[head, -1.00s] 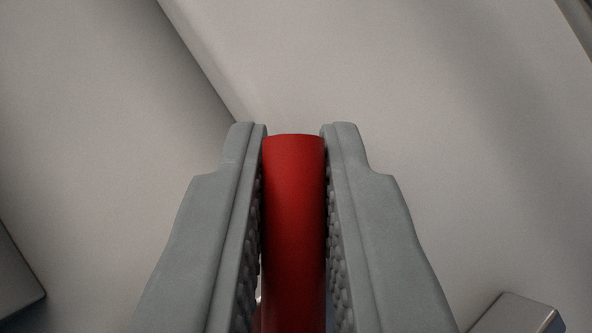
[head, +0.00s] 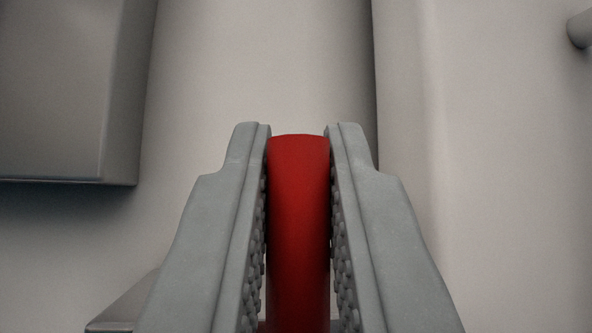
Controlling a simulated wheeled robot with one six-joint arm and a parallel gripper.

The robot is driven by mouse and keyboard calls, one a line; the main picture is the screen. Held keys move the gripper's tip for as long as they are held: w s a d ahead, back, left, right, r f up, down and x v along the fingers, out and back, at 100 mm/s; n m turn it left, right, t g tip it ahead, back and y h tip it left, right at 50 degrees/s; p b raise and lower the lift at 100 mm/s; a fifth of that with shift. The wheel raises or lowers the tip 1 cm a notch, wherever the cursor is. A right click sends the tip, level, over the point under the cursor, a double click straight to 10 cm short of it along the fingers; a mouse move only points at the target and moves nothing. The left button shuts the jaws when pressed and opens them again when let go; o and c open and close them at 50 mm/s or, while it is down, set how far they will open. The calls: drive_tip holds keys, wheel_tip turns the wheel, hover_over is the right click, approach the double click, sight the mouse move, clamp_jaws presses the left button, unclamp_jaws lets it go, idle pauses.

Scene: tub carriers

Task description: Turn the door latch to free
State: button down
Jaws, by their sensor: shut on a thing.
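The red latch handle (head: 299,230) stands in the lower middle of the head view, between the two grey fingers of my gripper (head: 299,135). My gripper is shut on it, with the ridged pads on either side. The handle's rounded end shows between the fingertips. Its lower end runs out of the bottom of the picture, so its pivot is hidden. Behind it is a pale grey panel (head: 255,65), with a dark upright seam to the right of the fingers.
A grey box-like block (head: 65,90) stands out from the panel at upper left. Another grey block (head: 125,305) shows at lower left, partly behind my finger. A small round grey peg (head: 581,28) is at the upper right edge.

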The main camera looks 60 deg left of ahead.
drive_tip(key=shift+f, duration=0.2)
drive_tip(key=c, duration=1.5)
unclamp_jaws()
drive_tip(key=shift+c, duration=0.2)
drive_tip(key=shift+o, duration=0.7)
drive_tip(key=shift+r, duration=0.1)
drive_tip(key=v, duration=1.7)
drive_tip(key=shift+f, duration=0.2)
drive_tip(key=shift+d, duration=0.1)
